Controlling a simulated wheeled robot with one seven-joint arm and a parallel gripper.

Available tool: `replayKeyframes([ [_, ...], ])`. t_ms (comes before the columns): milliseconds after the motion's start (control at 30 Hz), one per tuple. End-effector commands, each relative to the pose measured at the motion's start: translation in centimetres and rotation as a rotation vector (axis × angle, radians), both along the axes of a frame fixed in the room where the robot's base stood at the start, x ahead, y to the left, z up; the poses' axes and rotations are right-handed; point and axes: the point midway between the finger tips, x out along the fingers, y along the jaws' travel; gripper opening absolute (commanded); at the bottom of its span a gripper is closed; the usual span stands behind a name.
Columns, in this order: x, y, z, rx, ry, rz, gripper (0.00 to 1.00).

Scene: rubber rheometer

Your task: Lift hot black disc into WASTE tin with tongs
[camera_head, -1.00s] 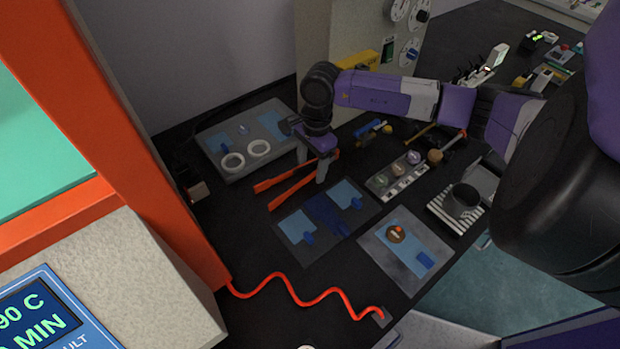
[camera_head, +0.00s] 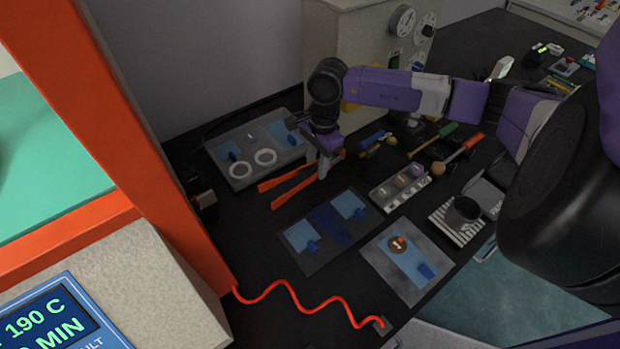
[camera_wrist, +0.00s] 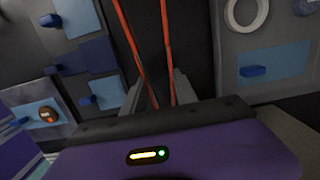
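The orange-red tongs (camera_head: 292,185) lie on the dark bench, legs spread towards the left; the two legs also show in the wrist view (camera_wrist: 167,45). My gripper (camera_head: 319,172) is down over their narrower part. In the wrist view its fingers (camera_wrist: 167,95) are close against the outside of both legs, with the legs between them. A dark brown disc with an orange mark (camera_head: 398,243) lies on a blue sheet at the front right; it is also at the left of the wrist view (camera_wrist: 47,115). A dark round tin (camera_head: 465,211) stands on a striped mat; no label is readable.
A dark mat with blue sheets (camera_head: 318,259) is in front. A sample tray (camera_head: 383,198), hand tools (camera_head: 445,131) and an orange cable (camera_head: 295,290) are nearby. An orange frame (camera_head: 150,180) rises at left.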

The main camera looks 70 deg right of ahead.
Motion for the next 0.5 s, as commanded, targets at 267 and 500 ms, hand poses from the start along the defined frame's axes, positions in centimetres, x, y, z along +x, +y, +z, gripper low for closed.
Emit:
replayKeyframes([
  [267,0.0,-0.1,4.2,-0.001,0.000,0.001,0.30],
  [500,0.0,0.0,7.1,-0.001,0.000,0.000,0.30],
])
